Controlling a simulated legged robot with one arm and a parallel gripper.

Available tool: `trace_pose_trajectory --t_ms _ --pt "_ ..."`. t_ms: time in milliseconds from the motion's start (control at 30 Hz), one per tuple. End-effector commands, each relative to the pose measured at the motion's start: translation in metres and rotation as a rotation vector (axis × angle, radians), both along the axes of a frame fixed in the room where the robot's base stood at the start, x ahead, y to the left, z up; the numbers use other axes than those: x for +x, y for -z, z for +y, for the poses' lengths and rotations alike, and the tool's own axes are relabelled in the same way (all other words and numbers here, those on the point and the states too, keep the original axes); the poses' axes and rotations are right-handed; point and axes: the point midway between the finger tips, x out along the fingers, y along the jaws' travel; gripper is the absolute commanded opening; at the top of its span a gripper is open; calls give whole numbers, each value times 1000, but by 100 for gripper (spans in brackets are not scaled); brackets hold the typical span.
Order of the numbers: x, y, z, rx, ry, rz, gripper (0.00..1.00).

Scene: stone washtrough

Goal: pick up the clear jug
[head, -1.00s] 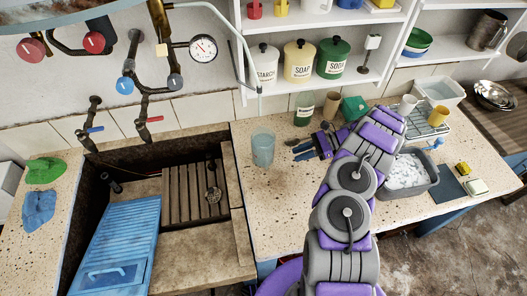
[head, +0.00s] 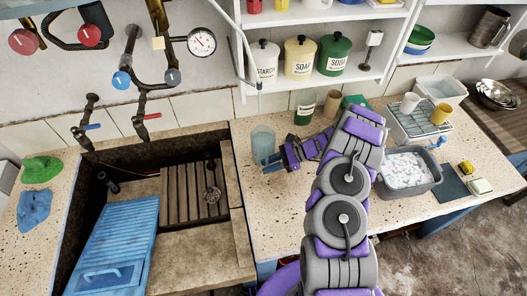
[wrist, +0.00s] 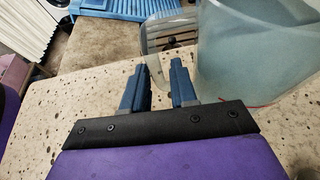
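The clear jug (head: 263,140) is a bluish, see-through vessel standing upright on the speckled counter, right of the sink. In the wrist view its body (wrist: 250,50) fills the upper right, and a clear handle-like loop (wrist: 150,40) reaches left from it. My gripper (head: 272,161) is low beside the jug's front right in the head view. In the wrist view my two blue fingers (wrist: 160,76) are apart, with the lower end of the loop showing at the gap between their tips. I cannot tell whether they touch it. The body is right of both fingers.
A green-labelled bottle (head: 304,107) and a brown cup (head: 332,103) stand behind my arm. The stone sink (head: 205,250) with a blue washboard (head: 115,245) lies to the left. A grey tub (head: 425,180) and a wire rack (head: 420,122) are on the right. The front counter is clear.

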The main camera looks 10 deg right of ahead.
Motion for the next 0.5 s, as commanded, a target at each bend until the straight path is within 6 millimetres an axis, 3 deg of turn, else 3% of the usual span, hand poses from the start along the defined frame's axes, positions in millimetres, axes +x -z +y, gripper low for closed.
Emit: trace_pose_trajectory --t_ms 100,300,500 --pt "0 4 9 -1 -2 0 27" --pt "1 3 9 -1 0 -1 26" --pt "1 3 9 -1 0 -1 7"
